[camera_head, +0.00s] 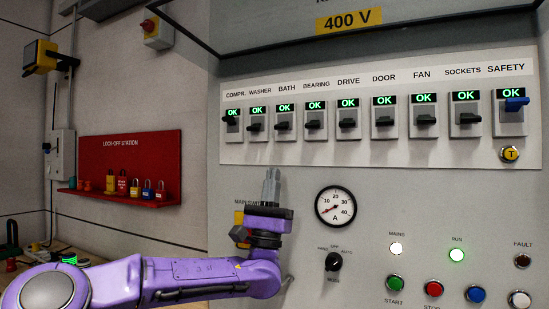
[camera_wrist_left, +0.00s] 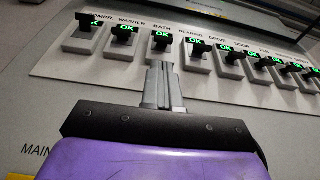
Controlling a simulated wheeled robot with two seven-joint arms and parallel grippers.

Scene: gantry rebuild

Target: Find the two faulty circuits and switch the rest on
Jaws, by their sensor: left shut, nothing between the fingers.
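A switch panel (camera_head: 300,150) carries a row of breakers labelled COMPR. to SAFETY. Each visible display reads green OK in the head view. The COMPR. switch (camera_head: 231,119), BATH switch (camera_head: 283,125), DRIVE switch (camera_head: 348,123) and SOCKETS switch (camera_head: 467,118) have black levers. Exact black-lever positions are hard to tell. My left gripper (camera_head: 271,178) is shut and empty, pointing up below the BATH switch. In the left wrist view its fingers (camera_wrist_left: 163,82) sit below the BATH switch (camera_wrist_left: 161,42), apparently apart from it.
An ammeter (camera_head: 335,207) reads low. The MAINS lamp (camera_head: 396,249) and RUN lamp (camera_head: 456,255) are lit; the FAULT lamp (camera_head: 522,261) looks dark. A selector knob (camera_head: 333,261) and push buttons (camera_head: 433,288) sit below. A red lock-off board (camera_head: 150,150) hangs left.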

